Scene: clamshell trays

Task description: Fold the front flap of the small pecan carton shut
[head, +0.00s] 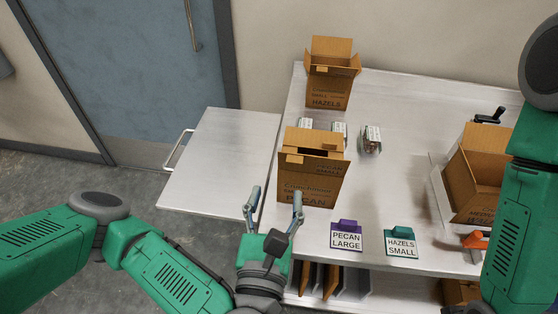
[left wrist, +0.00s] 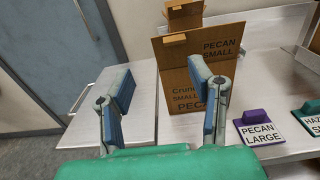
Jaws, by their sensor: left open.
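The small pecan carton (head: 305,190) is a brown box near the table's left edge; its printed front faces me. Its front flap (head: 322,168), marked PECAN SMALL, stands up from the front wall in the left wrist view (left wrist: 212,52). A dark gap shows behind it in the head view; how far it leans is hard to tell. My left gripper (head: 273,208) is open and empty, in front of the carton and low to its left. In the left wrist view its fingers (left wrist: 162,98) stand apart, the right one overlapping the carton's front. My right gripper is out of view.
A hazels carton (head: 328,92) stands open behind. Small packs (head: 371,140) lie between. A pecan large sign (head: 346,237) and a hazels small sign (head: 401,243) stand front right. Another open carton (head: 478,170) is at right. A lower side shelf (head: 221,160) is clear.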

